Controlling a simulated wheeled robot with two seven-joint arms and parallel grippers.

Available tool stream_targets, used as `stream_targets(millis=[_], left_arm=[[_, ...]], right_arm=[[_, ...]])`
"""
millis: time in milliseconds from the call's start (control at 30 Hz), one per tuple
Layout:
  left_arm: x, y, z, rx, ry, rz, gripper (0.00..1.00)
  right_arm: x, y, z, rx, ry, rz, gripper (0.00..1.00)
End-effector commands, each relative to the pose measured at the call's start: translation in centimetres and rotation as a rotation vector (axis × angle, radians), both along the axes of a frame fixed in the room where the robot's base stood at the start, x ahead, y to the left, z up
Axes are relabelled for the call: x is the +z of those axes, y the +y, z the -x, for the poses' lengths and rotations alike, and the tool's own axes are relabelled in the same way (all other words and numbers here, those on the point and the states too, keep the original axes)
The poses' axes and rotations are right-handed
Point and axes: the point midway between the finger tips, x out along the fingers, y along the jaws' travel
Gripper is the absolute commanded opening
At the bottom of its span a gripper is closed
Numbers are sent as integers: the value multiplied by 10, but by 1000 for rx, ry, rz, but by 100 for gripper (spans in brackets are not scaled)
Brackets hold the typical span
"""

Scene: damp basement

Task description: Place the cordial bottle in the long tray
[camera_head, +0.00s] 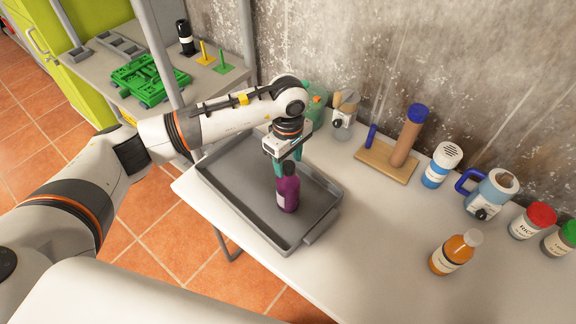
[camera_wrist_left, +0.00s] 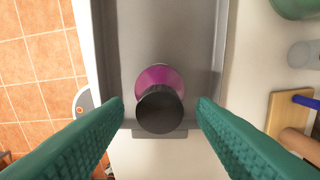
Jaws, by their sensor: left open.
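The purple cordial bottle (camera_head: 288,194), with a dark cap and a pale label, stands upright inside the long grey tray (camera_head: 235,182), toward its near right end. My left gripper (camera_head: 286,166) is directly above the bottle, pointing down, with its teal fingers apart. In the left wrist view the bottle (camera_wrist_left: 160,78) is seen from above, between the two fingers (camera_wrist_left: 160,112), with a gap on each side. The tray floor (camera_wrist_left: 195,60) shows around it. My right gripper is not in view.
An orange bottle (camera_head: 455,253) stands to the right on the white table (camera_head: 370,240). Along the wall are a wooden stand (camera_head: 387,165), a blue-white shaker (camera_head: 441,165), a blue-handled jug (camera_head: 490,192) and lidded jars (camera_head: 532,220). The rest of the tray is empty.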

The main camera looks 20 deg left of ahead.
Motion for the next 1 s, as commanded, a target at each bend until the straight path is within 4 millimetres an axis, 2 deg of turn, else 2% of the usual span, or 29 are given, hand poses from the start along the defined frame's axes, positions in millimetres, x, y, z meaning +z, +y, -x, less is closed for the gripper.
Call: stream_targets(millis=[200,433,600,1000], left_arm=[[48,0,-1,0,-7,0,52],[84,0,0,0,-2,-1,52],[95,1,0,0,0,-1,52],[95,0,0,0,0,-1,52]], right_arm=[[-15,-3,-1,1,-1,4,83],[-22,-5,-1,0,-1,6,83],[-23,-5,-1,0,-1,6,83],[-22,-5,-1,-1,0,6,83]])
